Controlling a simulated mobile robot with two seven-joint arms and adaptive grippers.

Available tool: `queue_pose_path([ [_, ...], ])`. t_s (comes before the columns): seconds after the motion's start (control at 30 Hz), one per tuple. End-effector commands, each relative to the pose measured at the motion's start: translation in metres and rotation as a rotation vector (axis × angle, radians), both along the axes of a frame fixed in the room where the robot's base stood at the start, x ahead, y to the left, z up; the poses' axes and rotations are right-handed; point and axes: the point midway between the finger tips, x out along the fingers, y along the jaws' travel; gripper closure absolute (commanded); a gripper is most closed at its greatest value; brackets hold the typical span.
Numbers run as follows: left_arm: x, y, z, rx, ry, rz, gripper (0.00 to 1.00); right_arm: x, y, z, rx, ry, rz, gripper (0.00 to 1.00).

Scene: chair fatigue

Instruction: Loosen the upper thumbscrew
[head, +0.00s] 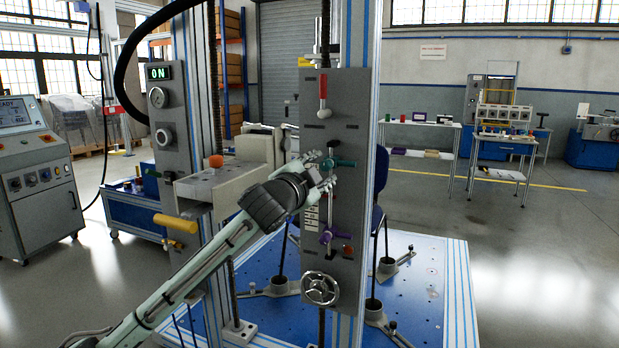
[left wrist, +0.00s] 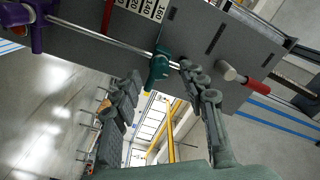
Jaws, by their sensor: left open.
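The upper thumbscrew (head: 342,163) is green and sits on a vertical rod on the grey panel (head: 345,110). It also shows in the left wrist view (left wrist: 158,69), near the middle. A purple lower thumbscrew (head: 329,236) sits further down the same rod, and shows at the upper left of the left wrist view (left wrist: 37,22). My left gripper (head: 324,169) is open at the green thumbscrew. In the left wrist view its fingers (left wrist: 162,75) stand on either side of the green knob; I cannot tell whether they touch it. My right gripper is not in view.
A red-handled lever (head: 323,91) is above on the panel, and a handwheel (head: 319,288) is below. A grey block fixture (head: 222,187) with an orange knob (head: 216,161) is left of the panel. The blue base plate (head: 430,300) has open floor to its right.

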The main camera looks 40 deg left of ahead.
Motion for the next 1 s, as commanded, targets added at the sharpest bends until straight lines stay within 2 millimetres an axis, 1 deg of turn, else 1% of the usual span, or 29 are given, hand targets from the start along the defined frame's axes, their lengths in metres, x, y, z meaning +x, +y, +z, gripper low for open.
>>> queue_pose_path([
  [0.03,-0.011,-0.003,-0.001,0.003,0.002,-0.001,0.57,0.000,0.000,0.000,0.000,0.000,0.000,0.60],
  [0.2,-0.048,-0.012,-0.002,0.001,0.003,-0.002,0.57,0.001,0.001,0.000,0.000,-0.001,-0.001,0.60],
  [0.3,-0.065,-0.016,-0.001,0.000,0.003,-0.001,0.57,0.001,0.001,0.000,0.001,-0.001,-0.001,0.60],
  [0.4,-0.078,-0.019,-0.001,-0.001,0.001,-0.001,0.57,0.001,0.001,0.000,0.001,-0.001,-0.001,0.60],
  [0.5,-0.086,-0.021,0.000,-0.001,0.001,0.000,0.57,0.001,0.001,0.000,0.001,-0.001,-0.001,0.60],
  [0.6,-0.089,-0.021,0.000,-0.001,0.000,0.001,0.57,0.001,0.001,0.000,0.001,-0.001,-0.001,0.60],
  [1.0,-0.089,-0.021,0.000,-0.001,0.000,0.001,0.57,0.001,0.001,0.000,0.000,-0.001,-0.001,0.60],
])
